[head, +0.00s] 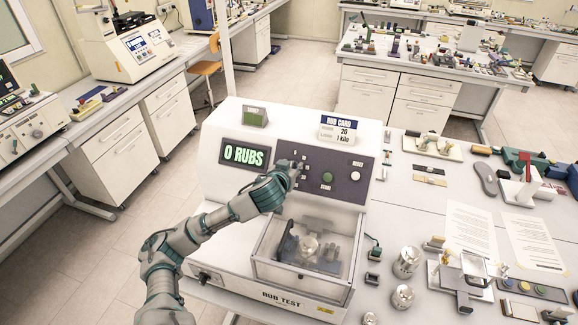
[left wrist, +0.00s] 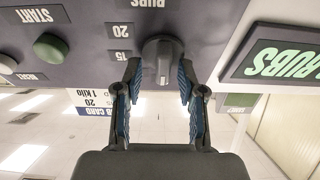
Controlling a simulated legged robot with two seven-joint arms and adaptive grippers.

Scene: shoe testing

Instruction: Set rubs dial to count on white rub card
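The white rub card (head: 339,130) stands on top of the rub test machine and reads 20 and 1 kilo. The machine's display (head: 245,154) reads 0 RUBS. The dark rubs dial (left wrist: 163,60) shows in the left wrist view, with labels 15 and 20 beside it; its pointer setting is not clear to me. My left gripper (head: 293,172) is at the dark panel and hides the dial in the head view. In the left wrist view its fingers (left wrist: 161,76) stand apart on both sides of the dial; I cannot tell if they touch it. My right gripper is not in view.
A green start button (head: 327,178) and a white reset button (head: 356,173) sit right of the dial on the panel. A clear-covered chamber (head: 309,247) is below. Metal cups (head: 406,262), papers (head: 532,241) and small tools crowd the bench at right.

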